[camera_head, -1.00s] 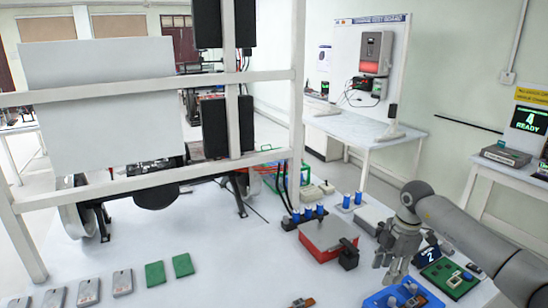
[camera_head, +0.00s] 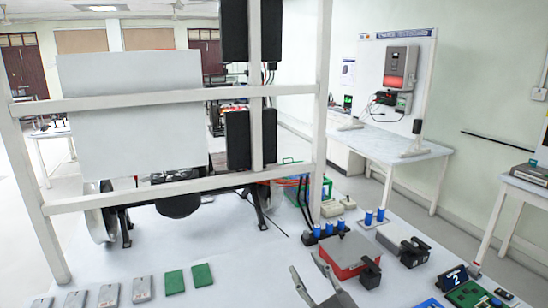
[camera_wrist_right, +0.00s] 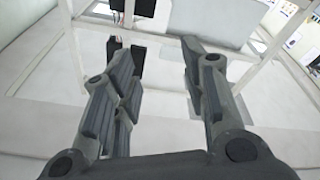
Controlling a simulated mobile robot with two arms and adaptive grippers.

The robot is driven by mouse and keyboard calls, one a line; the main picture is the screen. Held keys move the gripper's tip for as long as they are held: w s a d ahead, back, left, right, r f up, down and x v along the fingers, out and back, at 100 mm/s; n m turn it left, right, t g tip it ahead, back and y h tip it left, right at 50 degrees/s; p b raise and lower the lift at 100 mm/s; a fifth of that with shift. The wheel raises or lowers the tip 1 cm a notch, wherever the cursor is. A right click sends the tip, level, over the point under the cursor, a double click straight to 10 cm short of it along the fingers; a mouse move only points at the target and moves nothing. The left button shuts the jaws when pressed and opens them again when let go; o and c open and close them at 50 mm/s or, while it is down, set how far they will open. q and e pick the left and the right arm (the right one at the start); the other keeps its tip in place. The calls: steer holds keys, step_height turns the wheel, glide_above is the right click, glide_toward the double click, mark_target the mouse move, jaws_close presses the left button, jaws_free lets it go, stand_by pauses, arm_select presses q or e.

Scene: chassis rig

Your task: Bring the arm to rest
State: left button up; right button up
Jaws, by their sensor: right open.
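My right gripper (camera_head: 308,264) shows at the bottom centre of the head view. Its two grey fingers are apart and point away from me, in front of the red and grey box (camera_head: 350,254). Nothing is between the fingers. In the right wrist view the open fingers (camera_wrist_right: 158,55) reach up towards the white frame and black blocks, with clear space between them. Most of my right arm is below the head picture's edge. My left gripper is not seen.
A white frame (camera_head: 150,104) with a pale panel (camera_head: 135,112) stands at the left. Green blocks (camera_head: 203,275) and grey modules (camera_head: 110,295) lie on the white table (camera_head: 245,270). Blue cylinders (camera_head: 369,217) stand behind the box. A "2" sign (camera_head: 453,277) is at the right.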

steer(key=s+d+f+m+g+h, duration=0.2)
steer(key=s+d+f+m+h, duration=0.3)
steer(key=d+f+m+h, duration=0.3)
steer(key=s+d+f+g, duration=0.1)
steer(key=s+f+g, duration=0.1)
steer(key=s+f, duration=0.2)
steer(key=s+d+f+g+h, duration=0.1)
steer(key=s+d+f+g, duration=0.1)
steer(key=s+f+g, duration=0.1)
steer(key=s+d+f+g, duration=0.2)
steer(key=s+f+g, duration=0.1)
steer(key=s, duration=0.4)
steer(key=shift+s+d+f+m, duration=0.1)
steer(key=shift+s+f+m, duration=0.1)
steer(key=shift+f, duration=0.25)
steer(key=shift+s+f+m, duration=0.15)
steer(key=shift+f+m, duration=0.05)
steer(key=shift+f, duration=0.25)
steer(key=s+f+g, duration=0.3)
steer(key=s+g, duration=0.2)
steer(key=s, duration=0.7)
step_height(320, 180, down, 28)
steer(key=s+n+g+b, duration=0.1)
steer(key=s, duration=0.1)
steer(key=s+d+f+g, duration=0.1)
steer(key=s+d+f, duration=0.1)
steer(key=s+f, duration=1.4)
steer(key=shift+s+d+f+b, duration=0.15)
steer(key=shift+s+d+b, duration=0.1)
steer(key=shift+s+b, duration=0.2)
